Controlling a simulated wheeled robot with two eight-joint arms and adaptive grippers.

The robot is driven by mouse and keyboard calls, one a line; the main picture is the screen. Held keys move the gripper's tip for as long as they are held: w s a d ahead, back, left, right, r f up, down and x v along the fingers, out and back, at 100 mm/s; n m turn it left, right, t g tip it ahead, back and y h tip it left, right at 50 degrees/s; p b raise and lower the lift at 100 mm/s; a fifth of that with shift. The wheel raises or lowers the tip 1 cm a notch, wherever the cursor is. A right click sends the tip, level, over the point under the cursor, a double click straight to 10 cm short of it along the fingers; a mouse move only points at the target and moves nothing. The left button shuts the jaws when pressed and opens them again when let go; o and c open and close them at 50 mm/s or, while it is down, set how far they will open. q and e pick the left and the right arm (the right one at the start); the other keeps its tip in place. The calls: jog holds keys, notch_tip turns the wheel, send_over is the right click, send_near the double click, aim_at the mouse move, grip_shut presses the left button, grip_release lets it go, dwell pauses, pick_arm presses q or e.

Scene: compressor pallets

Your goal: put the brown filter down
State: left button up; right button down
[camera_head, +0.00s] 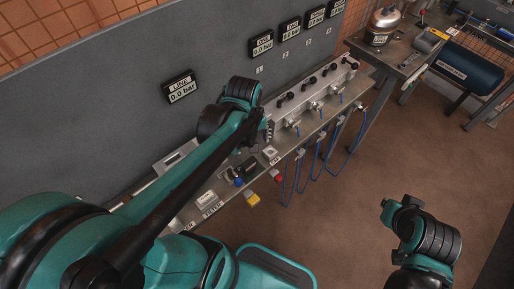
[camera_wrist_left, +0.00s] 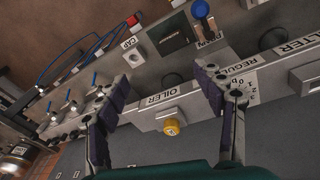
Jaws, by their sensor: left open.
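My left gripper (camera_wrist_left: 163,76) is open, with its two fingers spread wide and nothing between their tips. In the head view, my left gripper (camera_head: 268,130) is small and partly hidden by its arm, over the metal bench. I cannot make out a clearly brown filter in either view. A dark square pad or block (camera_wrist_left: 172,34) lies on the bench beyond the fingertips, next to the CAP label (camera_wrist_left: 131,43); I cannot tell whether it is the filter. An OILER label (camera_wrist_left: 161,98) and a yellow knob (camera_wrist_left: 171,127) show behind and between the fingers.
The bench (camera_head: 228,193) runs along the grey panel (camera_head: 110,90) with its gauges. A valve manifold (camera_head: 310,95) with blue hoses (camera_head: 312,160) stands farther along it. A blue-topped part (camera_wrist_left: 201,9) is near the dark square. A blue tank (camera_head: 468,68) stands at the back right. The brown floor is open.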

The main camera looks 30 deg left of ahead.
pick_arm(q)
jog(key=s+d+r+m+t, duration=0.4)
jog(key=d+m+t, duration=0.1)
jog(key=m, duration=0.4)
jog(key=shift+r+m, duration=0.15)
jog(key=shift+m, duration=0.25)
jog(key=shift+s, duration=0.1)
